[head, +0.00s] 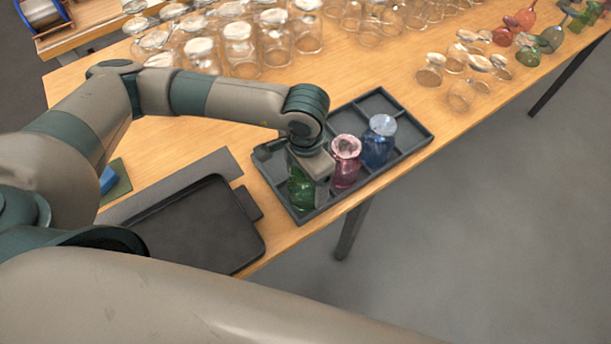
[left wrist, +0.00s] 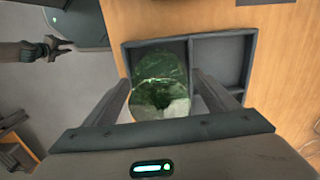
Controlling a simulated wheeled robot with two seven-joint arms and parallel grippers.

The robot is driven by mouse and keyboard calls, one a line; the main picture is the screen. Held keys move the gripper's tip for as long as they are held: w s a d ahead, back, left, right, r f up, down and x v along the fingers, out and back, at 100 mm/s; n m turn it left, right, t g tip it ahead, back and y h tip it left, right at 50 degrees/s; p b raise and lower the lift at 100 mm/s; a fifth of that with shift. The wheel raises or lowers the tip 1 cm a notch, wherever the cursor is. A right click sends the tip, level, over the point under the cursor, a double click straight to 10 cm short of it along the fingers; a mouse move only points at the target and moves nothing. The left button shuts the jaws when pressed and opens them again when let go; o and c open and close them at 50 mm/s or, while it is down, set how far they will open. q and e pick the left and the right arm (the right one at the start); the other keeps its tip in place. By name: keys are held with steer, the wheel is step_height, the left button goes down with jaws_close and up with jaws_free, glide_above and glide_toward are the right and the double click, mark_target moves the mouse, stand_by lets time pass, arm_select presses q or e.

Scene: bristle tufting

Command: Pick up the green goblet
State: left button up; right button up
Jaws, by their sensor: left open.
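The green goblet (head: 300,192) stands in the left end of the dark compartment tray (head: 425,137), partly hidden by my left gripper (head: 312,178). In the left wrist view the green goblet (left wrist: 160,72) is seen from above, inside one tray compartment. My left gripper (left wrist: 162,80) is open there, with one finger on each side of the goblet. Small gaps seem to show between fingers and glass; contact is hard to judge. A gripper that looks like my right one (left wrist: 60,46) shows small at the left of that view; its jaw state is unclear.
A pink goblet (head: 345,160) and a blue goblet (head: 379,141) stand beside it in the tray. A flat black tray (head: 195,225) lies left of it. Several clear glasses (head: 241,50) crowd the back. More glassware (head: 462,95) stands at right. Bare wood lies behind the tray.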

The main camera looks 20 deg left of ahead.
arm_select(q)
steer(key=shift+f, duration=0.15)
stand_by(0.3)
steer(key=c, duration=1)
arm_select(e)
steer(key=shift+a, duration=0.1)
arm_select(q)
steer(key=shift+r+b, duration=0.6)
steer(key=shift+r, duration=0.25)
steer(key=shift+d+r+b, duration=0.25)
steer(key=shift+r+b, duration=0.4)
steer(key=shift+r, duration=0.55)
steer(key=s+d+r+b, duration=0.2)
steer(key=d+r+b, duration=0.2)
steer(key=d+r, duration=0.3)
steer(key=shift+s+d, duration=0.15)
steer(key=shift+d, duration=1.8)
arm_select(e)
steer(key=w+a+r+t+y, duration=0.1)
steer(key=w+a+t, duration=0.2)
steer(key=w, duration=0.7)
steer(key=w+a+r+t, duration=0.2)
steer(key=w+a, duration=0.3)
steer(key=w, duration=0.5)
steer(key=shift+t+y, duration=0.4)
